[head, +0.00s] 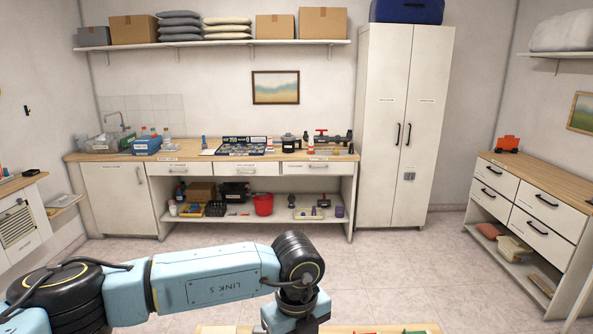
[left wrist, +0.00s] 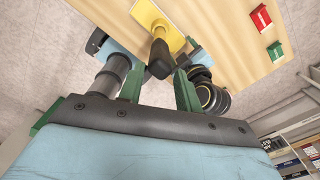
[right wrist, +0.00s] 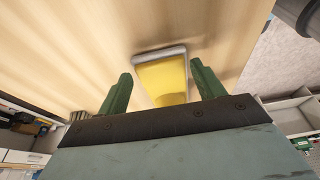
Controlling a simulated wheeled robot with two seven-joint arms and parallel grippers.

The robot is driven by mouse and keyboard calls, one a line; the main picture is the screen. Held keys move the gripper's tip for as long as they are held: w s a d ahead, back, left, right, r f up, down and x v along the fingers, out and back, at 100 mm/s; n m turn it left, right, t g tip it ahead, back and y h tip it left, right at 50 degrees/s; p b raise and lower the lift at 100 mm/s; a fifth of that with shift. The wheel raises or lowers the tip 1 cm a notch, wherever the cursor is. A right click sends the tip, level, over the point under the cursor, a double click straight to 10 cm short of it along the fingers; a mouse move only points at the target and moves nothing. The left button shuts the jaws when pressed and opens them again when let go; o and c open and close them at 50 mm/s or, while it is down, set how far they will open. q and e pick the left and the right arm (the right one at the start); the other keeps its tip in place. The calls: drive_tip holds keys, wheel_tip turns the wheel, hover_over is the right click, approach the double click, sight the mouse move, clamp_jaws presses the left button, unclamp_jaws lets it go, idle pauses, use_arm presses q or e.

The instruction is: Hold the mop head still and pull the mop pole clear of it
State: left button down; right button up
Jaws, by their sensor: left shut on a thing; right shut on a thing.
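The mop head (left wrist: 155,22) is a yellow flat piece above the pale wooden tabletop in the left wrist view. A black bar, apparently the mop pole (left wrist: 161,56), runs from it toward my left gripper (left wrist: 158,80). The left fingers stand on both sides of the bar's near end and are shut on it. In the right wrist view the yellow head with a grey edge (right wrist: 161,78) shows between the green fingers of my right gripper (right wrist: 162,85), which is shut on it. I cannot tell whether pole and head are still joined. The head view shows neither gripper's fingertips.
A red block (left wrist: 260,18) and a green block (left wrist: 275,50) lie on the wooden tabletop (left wrist: 220,40), right of the mop head. In the head view, a long workbench (head: 180,157) and a white cabinet (head: 400,120) stand at the back. Bare floor (head: 390,260) lies between.

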use_arm(q)
drive_tip(key=shift+r, duration=0.1)
drive_tip(key=shift+r, duration=3.65)
use_arm(e)
drive_tip(key=o, duration=1.2)
drive_tip(key=shift+c, duration=0.2)
drive_tip(key=v, duration=1.2)
use_arm(q)
drive_tip(key=shift+f, duration=0.1)
use_arm(e)
drive_tip(key=shift+s+f, duration=0.1)
